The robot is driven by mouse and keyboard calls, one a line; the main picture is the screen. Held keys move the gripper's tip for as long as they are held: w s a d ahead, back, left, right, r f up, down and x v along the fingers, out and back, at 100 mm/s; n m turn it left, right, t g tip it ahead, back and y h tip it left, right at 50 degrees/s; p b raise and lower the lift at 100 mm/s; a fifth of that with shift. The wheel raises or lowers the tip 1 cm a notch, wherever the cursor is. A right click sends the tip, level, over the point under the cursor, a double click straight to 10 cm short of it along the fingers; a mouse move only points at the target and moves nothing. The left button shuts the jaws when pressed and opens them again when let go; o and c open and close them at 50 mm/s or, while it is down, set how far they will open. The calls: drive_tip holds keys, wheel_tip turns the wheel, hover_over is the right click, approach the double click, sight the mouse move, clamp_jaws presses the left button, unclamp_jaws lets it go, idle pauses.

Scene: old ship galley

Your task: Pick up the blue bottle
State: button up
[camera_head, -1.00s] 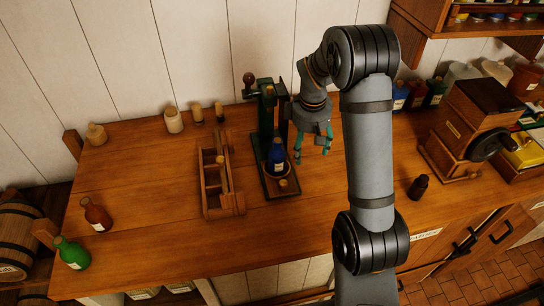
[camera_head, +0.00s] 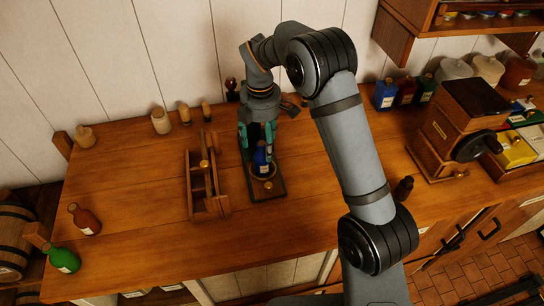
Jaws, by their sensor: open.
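The blue bottle (camera_head: 261,160) stands upright on the round plate of a dark green bench device (camera_head: 277,187) near the middle of the counter. It has a pale label. My gripper (camera_head: 257,140) points down with its teal fingers apart, at the bottle's upper part and partly behind it in the picture. I cannot tell whether a finger touches the bottle. The arm hides much of the device's green column. A second, square-shouldered blue bottle (camera_head: 385,96) stands at the back right.
A wooden rack (camera_head: 222,206) stands close on the left of the device. A wooden grinder (camera_head: 450,132) and a small dark bottle (camera_head: 403,188) are on the right. The front middle counter is clear.

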sight(262, 156)
drive_tip(key=shift+s+a+f, duration=0.1)
drive_tip(key=shift+a+f, duration=0.3)
drive_tip(key=shift+f, duration=0.25)
drive_tip(key=f, duration=0.1)
drive_tip(key=f+p, duration=0.1)
drive_tip(key=f, duration=0.1)
drive_tip(key=f+p, duration=0.1)
drive_tip(key=shift+d+f, duration=0.3)
drive_tip(key=shift+f, duration=0.6)
drive_tip(key=shift+d, duration=0.1)
drive_tip(key=shift+c, duration=0.4)
drive_tip(key=c, duration=1.5)
clamp_jaws()
